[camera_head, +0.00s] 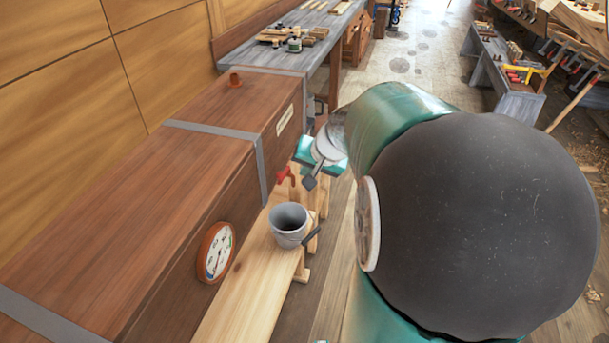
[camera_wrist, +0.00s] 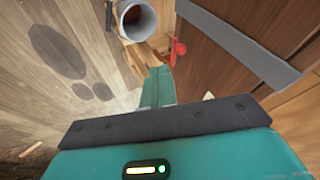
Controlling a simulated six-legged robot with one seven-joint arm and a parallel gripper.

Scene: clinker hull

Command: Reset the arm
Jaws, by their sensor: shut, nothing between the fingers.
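My arm, teal with a large dark round joint, fills the right half of the head view and reaches away from the camera. My gripper (camera_head: 311,182) is at its far end, beside the long wooden box and above the plank bench. Its dark fingertips look shut with nothing held. They are near a red tap (camera_head: 285,174) on the box, apparently a little to its right; I cannot tell the exact gap. In the wrist view, my teal hand with a dark bar fills the bottom.
A grey bucket (camera_head: 289,225) with a dark handle stands on the plank bench (camera_head: 245,290); it also shows in the wrist view (camera_wrist: 122,14). The strapped wooden box (camera_head: 130,190) bears a round gauge (camera_head: 216,252). A grey workbench (camera_head: 275,57) stands behind. Open floor (camera_head: 425,40) lies farther back.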

